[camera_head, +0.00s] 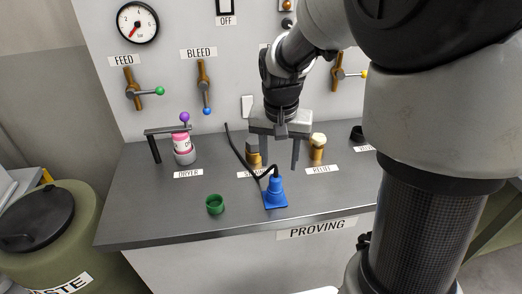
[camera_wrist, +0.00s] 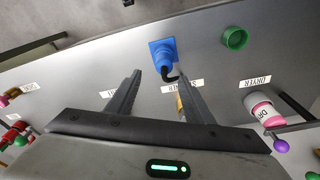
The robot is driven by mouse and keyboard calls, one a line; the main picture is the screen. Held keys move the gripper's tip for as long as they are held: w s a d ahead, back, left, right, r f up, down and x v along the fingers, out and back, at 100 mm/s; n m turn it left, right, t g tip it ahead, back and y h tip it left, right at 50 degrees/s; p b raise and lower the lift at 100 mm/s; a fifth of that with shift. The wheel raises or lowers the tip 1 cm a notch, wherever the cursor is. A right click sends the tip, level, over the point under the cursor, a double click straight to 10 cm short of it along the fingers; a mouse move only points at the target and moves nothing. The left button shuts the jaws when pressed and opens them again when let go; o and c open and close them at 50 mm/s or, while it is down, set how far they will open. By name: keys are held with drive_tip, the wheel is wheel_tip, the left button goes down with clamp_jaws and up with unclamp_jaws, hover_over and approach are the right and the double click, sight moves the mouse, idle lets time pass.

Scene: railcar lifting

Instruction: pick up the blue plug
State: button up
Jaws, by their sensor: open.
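The blue plug (camera_head: 275,193) stands upright on the grey bench top near its front edge. It has a square blue base, and a black cord runs from its top back toward the panel. In the wrist view the blue plug (camera_wrist: 163,58) is beyond the fingertips, between the lines of the two fingers. My gripper (camera_head: 276,164) is open and empty, pointing down, above and behind the plug, apart from it. Its fingers also show in the wrist view (camera_wrist: 157,76).
A green cup-like ring (camera_head: 215,204) sits left of the plug. A pink-labelled bottle (camera_head: 182,148) stands at the dryer station. Brass fittings (camera_head: 318,147) stand behind my gripper. A panel with valve handles (camera_head: 205,85) rises at the back. The bench's front right is clear.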

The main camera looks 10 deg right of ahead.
sight(276, 170)
drive_tip(key=shift+w+a+f, duration=0.1)
drive_tip(key=shift+w+f, duration=0.05)
drive_tip(key=shift+f, duration=0.75)
drive_tip(key=shift+w+a+f, duration=0.1)
drive_tip(key=shift+w+f, duration=0.05)
drive_tip(key=shift+f, duration=0.75)
drive_tip(key=shift+w+f, duration=0.15)
drive_tip(key=shift+f, duration=0.75)
clamp_jaws()
